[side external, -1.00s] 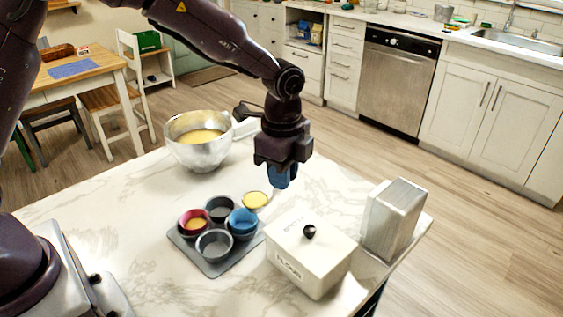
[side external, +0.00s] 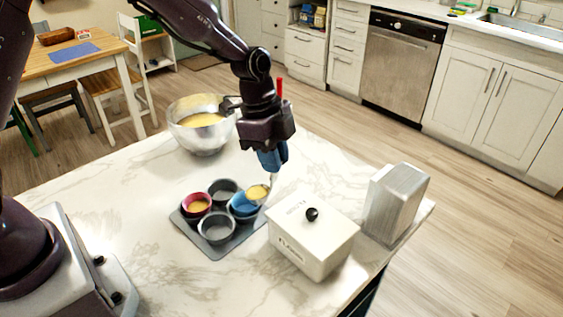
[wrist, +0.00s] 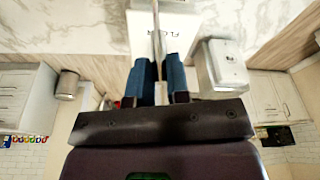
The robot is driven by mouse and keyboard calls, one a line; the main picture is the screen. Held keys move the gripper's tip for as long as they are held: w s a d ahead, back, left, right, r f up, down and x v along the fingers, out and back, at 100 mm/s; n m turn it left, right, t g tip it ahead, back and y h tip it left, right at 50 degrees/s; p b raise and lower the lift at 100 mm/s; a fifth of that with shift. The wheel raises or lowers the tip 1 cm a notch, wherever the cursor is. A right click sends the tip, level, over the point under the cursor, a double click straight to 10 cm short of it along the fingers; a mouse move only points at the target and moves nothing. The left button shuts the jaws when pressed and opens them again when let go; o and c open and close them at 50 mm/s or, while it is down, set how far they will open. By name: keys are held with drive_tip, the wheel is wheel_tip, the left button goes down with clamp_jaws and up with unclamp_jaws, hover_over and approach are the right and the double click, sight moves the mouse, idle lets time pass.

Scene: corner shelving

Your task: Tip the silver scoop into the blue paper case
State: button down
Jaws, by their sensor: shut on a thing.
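My gripper (side external: 273,158) has blue fingers and is shut on the thin handle of the silver scoop, which runs between the fingers in the wrist view (wrist: 156,45). The scoop's bowl (side external: 258,192) holds yellow batter and hangs over the upper right part of the blue paper case (side external: 241,210). The bowl hides part of that case. I cannot tell whether they touch. The case sits at the right of a grey muffin tin (side external: 215,250). A bowl of batter (side external: 203,140) stands behind the tin.
A red case with batter (side external: 198,207) and dark, empty cups (side external: 216,228) fill the tin's other places. A white flour box (side external: 312,240) with a black knob stands close on the right. A pale metallic block-shaped container (side external: 395,205) stands near the counter's right edge.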

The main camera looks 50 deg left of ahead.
drive_tip(key=s+a+f+t+h, duration=0.2)
drive_tip(key=a+f+h, duration=0.1)
drive_tip(key=a+h, duration=0.5)
drive_tip(key=s+a+f+t+h, duration=0.3)
drive_tip(key=a+h, duration=0.5)
drive_tip(key=a, duration=0.1)
drive_tip(key=shift+h, duration=0.4)
idle(1.1)
drive_tip(key=shift+s+a, duration=0.1)
idle(0.4)
